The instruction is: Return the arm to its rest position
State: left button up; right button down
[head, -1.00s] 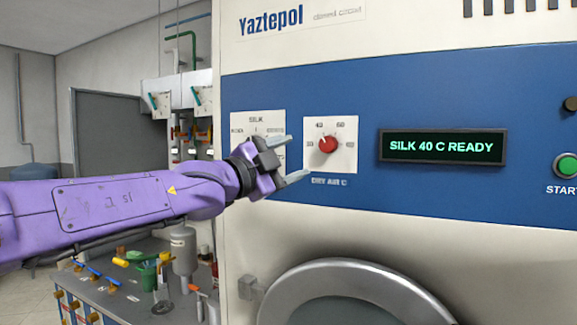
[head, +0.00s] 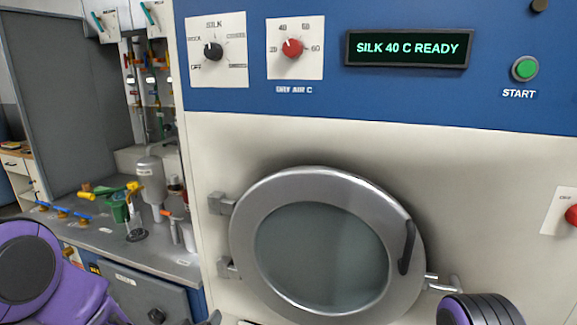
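My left arm (head: 55,280) is folded low at the bottom left corner of the head view, purple with a dark round joint. A small grey piece at the bottom edge, right of this arm, may be part of my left gripper; its fingers cannot be made out. Part of my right arm (head: 480,310) shows at the bottom right; its gripper is out of view. The machine's black programme knob (head: 213,51) points up toward SILK. The red dry air knob (head: 292,47) and the display (head: 409,48), reading SILK 40 C READY, are clear of both arms.
The round steel door (head: 325,245) of the machine is shut, with its handle at the right. A green START button (head: 524,68) is at the upper right. A grey bench (head: 110,240) with bottles and small tools stands at the left. The space before the panel is free.

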pick_arm(q)
jog(key=s+a+f+g+y+b, duration=0.1)
jog(key=s+a+f+g, duration=0.2)
jog(key=s+f, duration=0.5)
jog(key=s+a+f+n+g+y+b, duration=0.1)
jog(key=s+a+f+g, duration=0.2)
jog(key=s+f, duration=0.6)
jog(key=s+a+f+n+g+y+b, duration=0.1)
jog(key=s+f, duration=0.7)
jog(key=s, duration=0.8)
jog(key=a+g+y, duration=0.1)
jog(key=a+g, duration=0.1)
jog(key=shift+s+a+f+g+b, duration=0.2)
jog(key=shift+s+g+b, duration=0.1)
jog(key=shift+b, duration=0.1)
